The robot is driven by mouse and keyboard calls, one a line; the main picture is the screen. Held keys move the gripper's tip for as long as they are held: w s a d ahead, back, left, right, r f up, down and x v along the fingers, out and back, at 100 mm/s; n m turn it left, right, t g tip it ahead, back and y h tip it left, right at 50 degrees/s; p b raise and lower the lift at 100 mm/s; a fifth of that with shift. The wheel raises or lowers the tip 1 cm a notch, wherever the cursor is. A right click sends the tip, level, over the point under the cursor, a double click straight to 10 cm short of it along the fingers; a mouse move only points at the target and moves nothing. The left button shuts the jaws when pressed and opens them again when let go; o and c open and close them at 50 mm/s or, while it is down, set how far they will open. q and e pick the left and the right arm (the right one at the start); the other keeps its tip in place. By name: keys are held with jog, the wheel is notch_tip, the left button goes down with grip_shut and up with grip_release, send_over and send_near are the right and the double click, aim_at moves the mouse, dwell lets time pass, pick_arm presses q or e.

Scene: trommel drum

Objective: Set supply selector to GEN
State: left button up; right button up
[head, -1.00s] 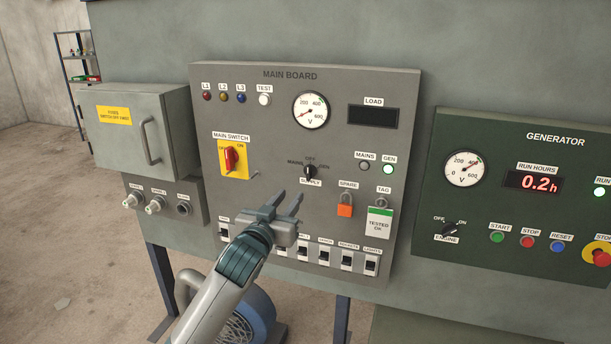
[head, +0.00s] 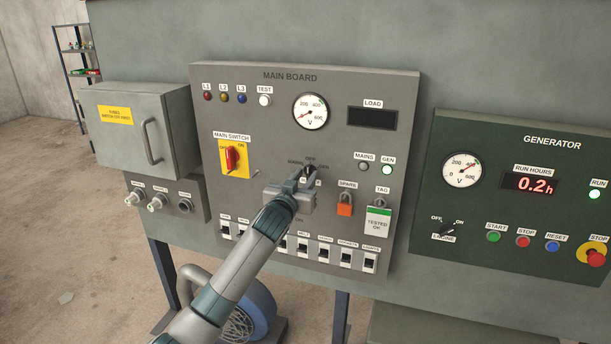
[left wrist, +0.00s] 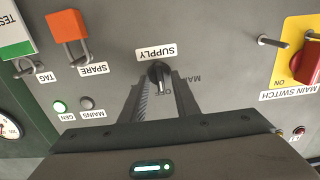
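The supply selector (left wrist: 158,72) is a small black knob above its SUPPLY label on the grey main board (head: 330,90). In the left wrist view, which shows the board upside down, its white pointer mark faces the OFF lettering. My left gripper (head: 304,177) is at the selector and partly covers it in the head view. In the left wrist view the open fingers (left wrist: 160,84) stand on either side of the knob, with gaps visible. I cannot tell whether either finger touches it. The GEN lettering beside the knob is partly hidden. My right gripper is not in view.
The GEN lamp (head: 387,169) glows green-white; the MAINS lamp (head: 363,167) is dark. An orange padlock (head: 345,208) and a TESTED OK tag (head: 377,221) hang right of the selector. The red main switch (head: 231,158) is to the left. Breakers (head: 324,256) line the bottom.

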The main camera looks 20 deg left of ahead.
pick_arm(q)
jog(key=shift+w, duration=0.2)
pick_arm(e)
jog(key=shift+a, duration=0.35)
pick_arm(q)
jog(key=shift+c, duration=0.7)
grip_shut()
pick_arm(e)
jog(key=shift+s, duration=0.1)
pick_arm(q)
jog(key=shift+m, duration=0.4)
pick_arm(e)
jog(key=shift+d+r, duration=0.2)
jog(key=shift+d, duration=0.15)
pick_arm(q)
jog(key=m+p, duration=0.1)
jog(key=m, duration=0.2)
jog(key=shift+r+m, duration=0.1)
jog(key=shift+m, duration=0.2)
jog(key=m+p, duration=0.2)
jog(key=m, duration=0.3)
jog(key=shift+d, duration=0.1)
jog(key=shift+m+p, duration=0.3)
jog(key=shift+m, duration=1)
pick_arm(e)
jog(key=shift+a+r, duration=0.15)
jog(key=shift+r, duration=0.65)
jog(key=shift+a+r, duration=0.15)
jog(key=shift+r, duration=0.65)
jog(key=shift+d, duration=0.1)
